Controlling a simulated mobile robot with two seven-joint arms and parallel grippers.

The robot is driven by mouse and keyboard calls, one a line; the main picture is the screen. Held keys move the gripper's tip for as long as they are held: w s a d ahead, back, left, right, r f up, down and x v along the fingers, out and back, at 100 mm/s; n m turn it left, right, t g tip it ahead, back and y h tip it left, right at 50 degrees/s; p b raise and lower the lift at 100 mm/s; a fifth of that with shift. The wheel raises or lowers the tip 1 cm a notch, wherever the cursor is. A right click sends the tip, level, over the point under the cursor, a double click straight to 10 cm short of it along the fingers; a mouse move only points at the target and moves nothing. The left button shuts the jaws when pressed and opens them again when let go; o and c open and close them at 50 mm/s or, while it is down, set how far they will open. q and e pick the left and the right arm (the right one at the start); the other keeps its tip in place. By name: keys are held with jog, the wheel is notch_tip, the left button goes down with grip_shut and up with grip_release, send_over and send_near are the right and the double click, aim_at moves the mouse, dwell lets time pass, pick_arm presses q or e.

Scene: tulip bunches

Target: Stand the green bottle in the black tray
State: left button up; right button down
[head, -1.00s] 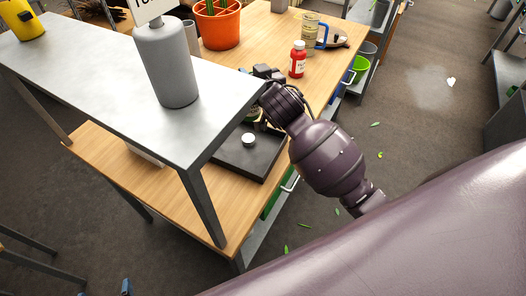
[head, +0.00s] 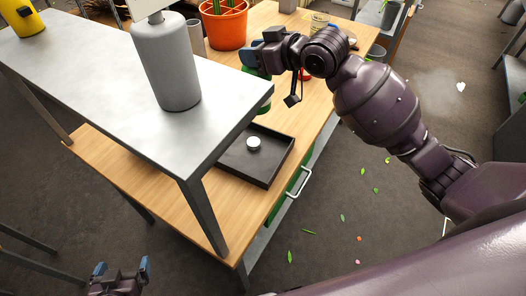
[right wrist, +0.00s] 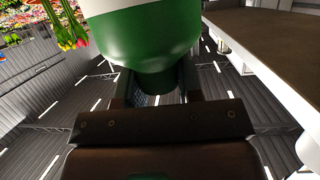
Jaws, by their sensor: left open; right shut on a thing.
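My right gripper (head: 258,58) is shut on the green bottle. A green part of the bottle (head: 264,104) shows below the fingers, beside the far end of the grey shelf; the rest is hidden by the gripper and shelf. In the right wrist view the bottle (right wrist: 145,40) is close up between the fingers, green with a white band. The black tray (head: 240,164) lies on the wooden bench, partly under the shelf, below and apart from the bottle. A small white round thing (head: 254,142) is in the tray. My left gripper (head: 120,274) is open and empty at lower left.
The grey shelf (head: 110,75) overhangs the bench and carries a grey canister (head: 166,65) and a yellow object (head: 22,17). An orange pot (head: 224,28) and a red bottle (head: 305,75), mostly hidden by my arm, stand on the bench. Leaves lie on the floor.

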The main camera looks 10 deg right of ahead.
notch_tip(320, 180, down, 15)
jog(key=shift+r+b, duration=0.2)
jog(key=shift+b, duration=0.3)
notch_tip(320, 180, down, 5)
jog(key=shift+f+b, duration=0.15)
jog(key=shift+b, duration=0.15)
jog(key=shift+f, duration=0.3)
jog(key=c, duration=0.8)
grip_release()
